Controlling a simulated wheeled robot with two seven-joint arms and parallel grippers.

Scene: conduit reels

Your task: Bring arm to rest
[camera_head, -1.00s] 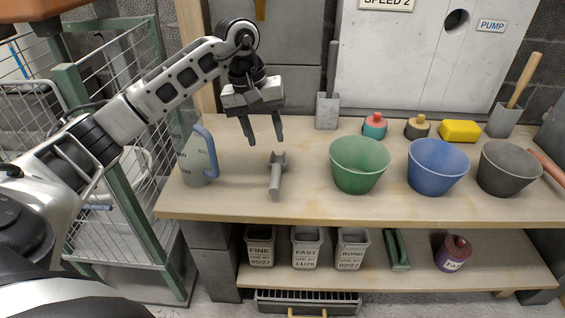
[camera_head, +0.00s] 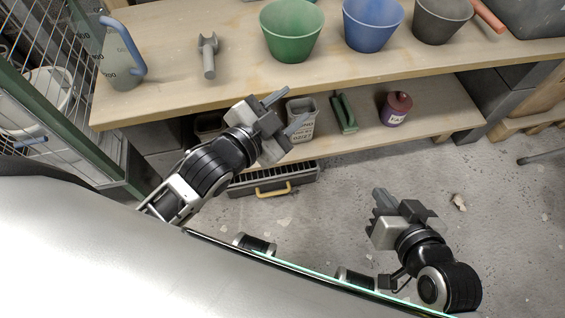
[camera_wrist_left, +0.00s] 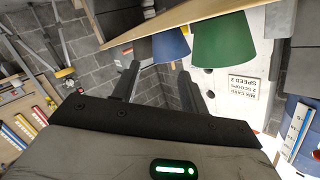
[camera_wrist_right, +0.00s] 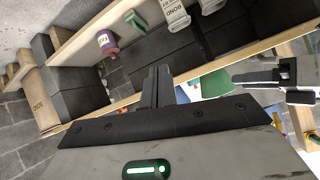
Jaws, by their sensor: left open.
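My left gripper (camera_head: 295,106) is open and empty, its two fingers spread apart in front of the lower shelf. The fingers also show apart in the left wrist view (camera_wrist_left: 156,80). My right gripper (camera_head: 378,200) hangs over the floor at the lower right. Its fingers lie close together with nothing seen between them, as the right wrist view (camera_wrist_right: 158,85) also shows. No object is in either gripper.
The workbench (camera_head: 160,95) holds a jug (camera_head: 120,60), a grey tool (camera_head: 208,55), and green (camera_head: 290,32), blue (camera_head: 371,25) and grey (camera_head: 440,20) buckets. Containers, including a purple jar (camera_head: 396,108), stand on the lower shelf (camera_head: 440,118). A wire rack (camera_head: 40,55) stands left.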

